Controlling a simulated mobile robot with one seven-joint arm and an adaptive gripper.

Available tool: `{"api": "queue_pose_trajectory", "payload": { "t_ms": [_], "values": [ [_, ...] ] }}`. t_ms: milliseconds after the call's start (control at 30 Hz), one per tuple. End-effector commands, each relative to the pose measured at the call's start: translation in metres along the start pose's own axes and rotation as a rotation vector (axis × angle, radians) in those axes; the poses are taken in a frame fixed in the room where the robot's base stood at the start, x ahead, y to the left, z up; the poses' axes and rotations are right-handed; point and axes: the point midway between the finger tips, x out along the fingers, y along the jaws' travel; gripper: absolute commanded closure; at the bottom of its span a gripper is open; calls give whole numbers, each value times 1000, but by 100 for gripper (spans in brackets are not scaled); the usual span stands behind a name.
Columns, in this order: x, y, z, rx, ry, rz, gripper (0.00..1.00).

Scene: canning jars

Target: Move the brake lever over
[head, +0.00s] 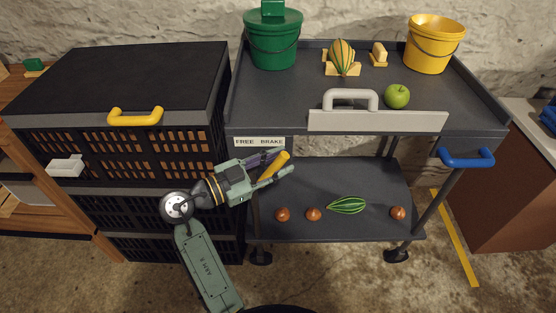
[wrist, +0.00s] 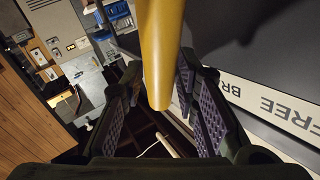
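The brake lever (head: 275,166) is a yellow rod below the cart's front edge, near the white FREE BRAKE label (head: 259,142). My gripper (head: 284,161) is open, with its two fingers on either side of the lever. In the wrist view the yellow lever (wrist: 158,65) comes down from the top between the two padded fingers. There is a visible gap on its left; on its right it overlaps the finger, and I cannot tell whether they touch. The lever's mount is hidden. The FREE BRAKE label (wrist: 285,105) also shows at the right of the wrist view.
The grey cart (head: 300,95) carries a green bucket (head: 273,45), a yellow bucket (head: 433,48), a green apple (head: 397,96) and a pale handled panel (head: 380,121). Its lower shelf (head: 340,180) holds several round items. A black crate stack (head: 120,140) stands close on the left.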

Motion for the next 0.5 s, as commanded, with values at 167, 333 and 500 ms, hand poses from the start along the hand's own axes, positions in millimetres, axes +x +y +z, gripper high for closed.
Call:
{"api": "queue_pose_trajectory", "payload": {
  "t_ms": [167, 333, 500],
  "values": [
    [2, 0, 1, 0, -1, 0, 72],
    [2, 0, 0, -1, -1, -1, 75],
    [2, 0, 0, -1, -1, -1, 87]
  ]
}}
